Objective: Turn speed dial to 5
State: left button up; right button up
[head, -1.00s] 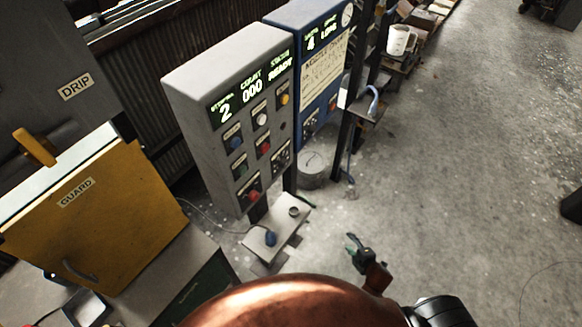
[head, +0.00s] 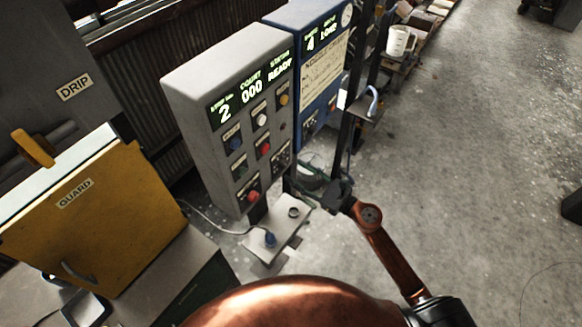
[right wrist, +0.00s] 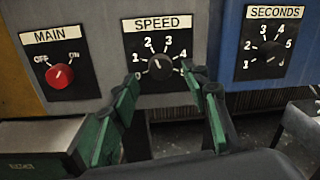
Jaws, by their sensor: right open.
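The speed dial (right wrist: 160,67) is a black knob on a plate labelled SPEED in the right wrist view, with numbers around it. Its pale mark seems to lean up and left; the exact number is hard to read. In the head view it sits low on the grey control panel (head: 190,95), whose display shows 2, COUNT 000 and READY. My right gripper (right wrist: 163,78) is open, its green-padded fingers spread left and right of the dial and slightly below it. Contact cannot be told. In the head view the right gripper (head: 312,178) is at the panel's lower right. My left gripper is not in view.
A red MAIN switch (right wrist: 60,76) is left of the dial and a black SECONDS dial (right wrist: 271,53) is right on the blue panel. A yellow guard (head: 110,215) stands left. A small grey stand (head: 277,232) is below. Floor at right is open.

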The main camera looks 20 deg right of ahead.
aim_at(286, 166)
jog(key=shift+x, duration=1.6)
grip_shut()
